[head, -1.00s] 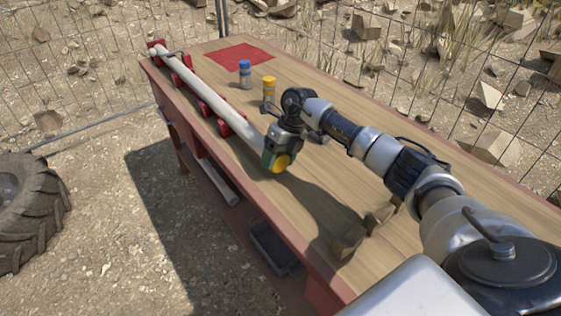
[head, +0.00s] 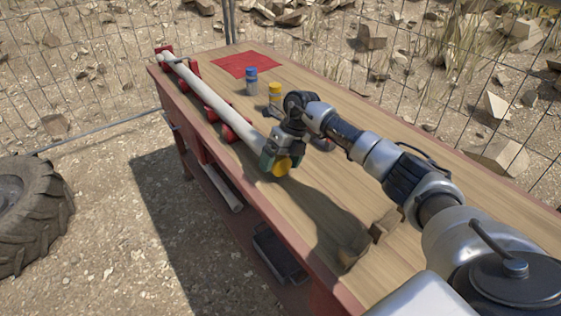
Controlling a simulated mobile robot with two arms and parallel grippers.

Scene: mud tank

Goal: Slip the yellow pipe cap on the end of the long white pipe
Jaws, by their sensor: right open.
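The long white pipe (head: 212,98) lies along the left side of the workbench in red holders. Its near end is hidden at my right gripper. The yellow pipe cap (head: 283,167) is at that near end, in line with the pipe. Whether it sits around the pipe or only against it is hidden. My right gripper (head: 275,159) is open, with its fingers close about the cap; a dark green fingertip shows on the cap's left. My left gripper is not in view.
A blue-topped bottle (head: 251,82) and a yellow-topped bottle (head: 275,95) stand behind the gripper, near a red mat (head: 246,65). Wooden blocks (head: 384,225) lie on the near right of the workbench (head: 325,180). A wire fence runs behind; a large tyre (head: 30,215) is left.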

